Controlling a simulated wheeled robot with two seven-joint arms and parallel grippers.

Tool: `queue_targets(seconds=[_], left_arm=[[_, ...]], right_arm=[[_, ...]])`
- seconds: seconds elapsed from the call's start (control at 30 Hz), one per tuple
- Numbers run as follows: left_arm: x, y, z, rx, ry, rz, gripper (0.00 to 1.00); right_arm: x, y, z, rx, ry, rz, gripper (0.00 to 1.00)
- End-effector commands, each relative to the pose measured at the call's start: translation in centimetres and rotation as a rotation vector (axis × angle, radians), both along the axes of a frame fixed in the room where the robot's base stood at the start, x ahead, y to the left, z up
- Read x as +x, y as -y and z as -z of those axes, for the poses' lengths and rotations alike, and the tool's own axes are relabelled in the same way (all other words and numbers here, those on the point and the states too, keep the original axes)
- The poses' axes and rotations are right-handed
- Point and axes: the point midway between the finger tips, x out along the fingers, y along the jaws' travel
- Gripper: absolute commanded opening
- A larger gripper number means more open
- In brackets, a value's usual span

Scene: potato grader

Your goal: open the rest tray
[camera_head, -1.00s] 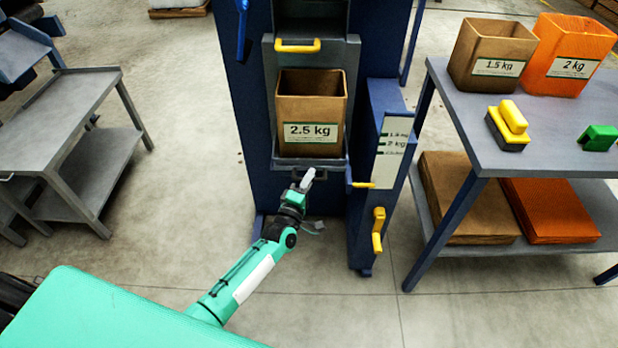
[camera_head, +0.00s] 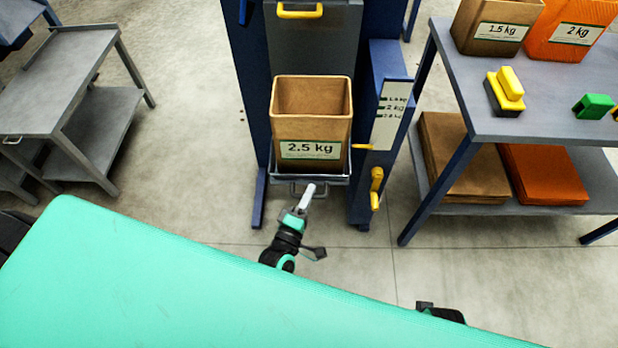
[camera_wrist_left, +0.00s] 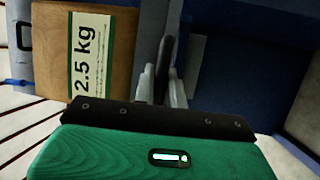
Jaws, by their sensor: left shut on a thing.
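The rest tray (camera_head: 335,180) is a grey shelf low at the front of the blue machine. It stands out forward of the grey front plate and carries a brown box (camera_head: 311,122) labelled 2.5 kg, upright. My left gripper (camera_head: 307,195) is at the tray's front, shut on its handle (camera_head: 290,190). In the left wrist view the fingers (camera_wrist_left: 162,85) close around a dark bar, with the box (camera_wrist_left: 110,50) beside them. The fingers hide part of the handle. My right gripper is not seen.
The blue machine frame (camera_head: 385,62) has a weight scale and yellow levers (camera_head: 376,190) to the tray's right. A grey table (camera_head: 550,115) with boxes and stamps stands further right, and a grey trolley (camera_head: 60,75) at the left. The floor between is clear.

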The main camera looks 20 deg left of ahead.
Motion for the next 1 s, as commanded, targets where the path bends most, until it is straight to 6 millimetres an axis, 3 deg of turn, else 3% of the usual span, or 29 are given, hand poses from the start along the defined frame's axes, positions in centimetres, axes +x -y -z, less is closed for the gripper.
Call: queue_targets(seconds=[0.17, 0.53, 0.57, 0.67, 1.0], left_arm=[[-1.03, 0.28, 0.08, 0.000, -0.002, 0.001, 0.00], [-1.15, 0.30, 0.12, 0.001, -0.002, 0.001, 0.00], [-1.15, 0.30, 0.12, 0.001, -0.002, 0.001, 0.14], [-1.13, 0.30, 0.10, 0.001, -0.002, 0.001, 0.34], [-1.37, 0.27, 0.12, 0.001, -0.001, 0.001, 0.34]], right_arm=[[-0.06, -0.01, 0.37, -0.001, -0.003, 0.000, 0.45], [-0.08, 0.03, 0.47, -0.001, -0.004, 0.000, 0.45], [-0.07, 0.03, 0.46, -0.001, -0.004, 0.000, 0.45], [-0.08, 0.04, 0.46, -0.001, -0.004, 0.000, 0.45], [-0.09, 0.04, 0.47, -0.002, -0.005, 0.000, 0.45]])
